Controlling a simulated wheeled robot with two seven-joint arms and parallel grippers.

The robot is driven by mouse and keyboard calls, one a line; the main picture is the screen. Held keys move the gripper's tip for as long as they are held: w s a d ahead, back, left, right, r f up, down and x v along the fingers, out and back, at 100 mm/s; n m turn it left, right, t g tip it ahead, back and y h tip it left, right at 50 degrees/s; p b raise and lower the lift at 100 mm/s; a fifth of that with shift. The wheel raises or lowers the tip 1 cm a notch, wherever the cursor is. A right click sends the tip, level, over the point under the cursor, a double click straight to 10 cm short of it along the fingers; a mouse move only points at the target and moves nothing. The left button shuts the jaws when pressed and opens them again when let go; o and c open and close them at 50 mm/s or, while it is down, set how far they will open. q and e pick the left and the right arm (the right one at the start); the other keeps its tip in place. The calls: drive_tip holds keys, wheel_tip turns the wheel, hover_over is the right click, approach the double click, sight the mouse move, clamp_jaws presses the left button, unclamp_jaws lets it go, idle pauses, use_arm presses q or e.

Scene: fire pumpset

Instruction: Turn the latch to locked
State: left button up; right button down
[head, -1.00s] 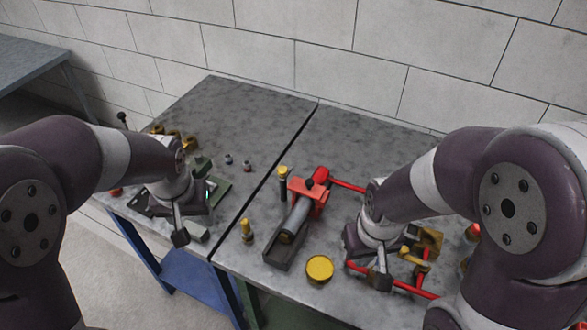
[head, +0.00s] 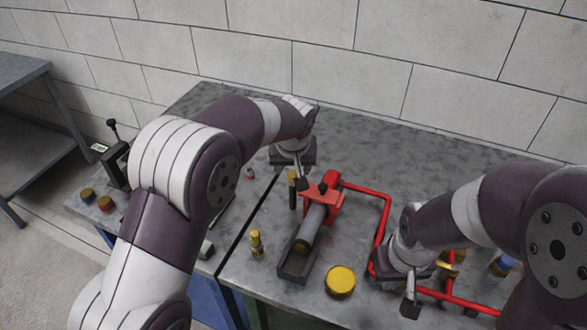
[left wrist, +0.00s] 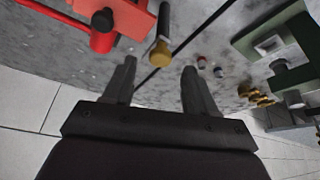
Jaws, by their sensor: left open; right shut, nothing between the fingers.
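I cannot tell for sure which part is the latch. A red bracket (head: 325,200) with a dark knob sits at the far end of a grey cylinder (head: 311,228) in a dark trough; the bracket also shows at the top left of the left wrist view (left wrist: 128,14). Just left of it stands a dark post with a yellow cap (head: 292,176), also in the left wrist view (left wrist: 159,53). My left gripper (left wrist: 160,68) is open above the table, its fingertips near this post; contact is unclear. My right gripper (head: 410,303) is shut and empty by the red pipe.
The red pipe (head: 387,215) runs around the table's right part. A yellow round cap (head: 340,280) and a small brass fitting (head: 256,243) stand near the front. A green fixture (left wrist: 280,45) lies on the other side of the table seam. The back right is clear.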

sight(292, 174)
use_arm(q)
drive_tip(key=shift+x, duration=1.5)
drive_tip(key=c, duration=1.1)
drive_tip(key=shift+o, duration=0.2)
